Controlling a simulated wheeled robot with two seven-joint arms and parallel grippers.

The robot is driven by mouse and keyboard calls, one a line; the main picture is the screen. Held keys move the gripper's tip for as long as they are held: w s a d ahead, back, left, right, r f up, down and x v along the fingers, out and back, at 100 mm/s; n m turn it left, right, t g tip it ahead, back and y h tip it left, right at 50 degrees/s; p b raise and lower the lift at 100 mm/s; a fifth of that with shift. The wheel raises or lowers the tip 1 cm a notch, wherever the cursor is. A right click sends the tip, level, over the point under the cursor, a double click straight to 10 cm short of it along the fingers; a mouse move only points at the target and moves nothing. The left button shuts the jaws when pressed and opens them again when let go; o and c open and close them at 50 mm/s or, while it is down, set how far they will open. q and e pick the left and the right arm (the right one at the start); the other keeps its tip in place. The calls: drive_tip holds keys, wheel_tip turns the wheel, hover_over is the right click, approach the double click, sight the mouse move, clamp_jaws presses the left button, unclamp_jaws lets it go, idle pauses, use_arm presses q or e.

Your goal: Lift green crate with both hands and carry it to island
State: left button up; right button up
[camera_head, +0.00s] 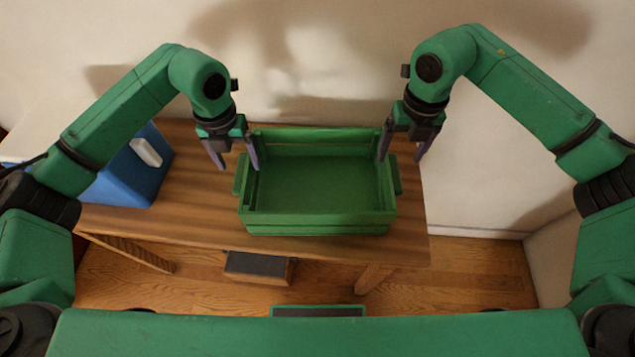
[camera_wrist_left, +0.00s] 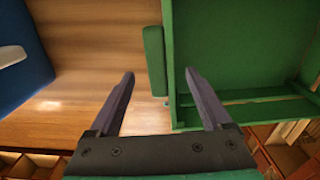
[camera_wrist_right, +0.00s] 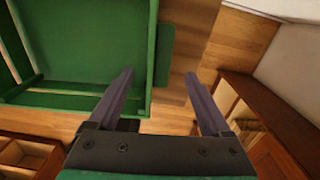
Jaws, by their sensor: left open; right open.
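An empty green slatted crate (camera_head: 318,222) sits upright on a wooden table. It has a protruding handle block on its left side (camera_wrist_left: 155,60) and another on its right side (camera_wrist_right: 163,55). My left gripper (camera_head: 237,165) is open at the crate's left side, one finger toward the inside of the wall and one outside. My right gripper (camera_head: 401,158) is open at the right side in the same way. Whether any finger touches the crate cannot be told.
A blue box (camera_head: 130,178) with a white handle stands on the table (camera_head: 190,215) to the left of the crate. A pale wall is close behind the table. A dark-topped box (camera_head: 258,267) is below the table's front edge.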

sight(243, 171)
use_arm(q)
wheel_tip(243, 171, down, 6)
drive_tip(key=shift+w, duration=0.1)
use_arm(e)
wheel_tip(243, 171, down, 6)
drive_tip(key=shift+w+r, duration=0.1)
use_arm(q)
drive_tip(key=shift+c, duration=0.3)
use_arm(e)
drive_tip(key=shift+c, duration=0.3)
use_arm(q)
clamp_jaws()
use_arm(e)
clamp_jaws()
use_arm(q)
drive_tip(key=shift+r, duration=0.15)
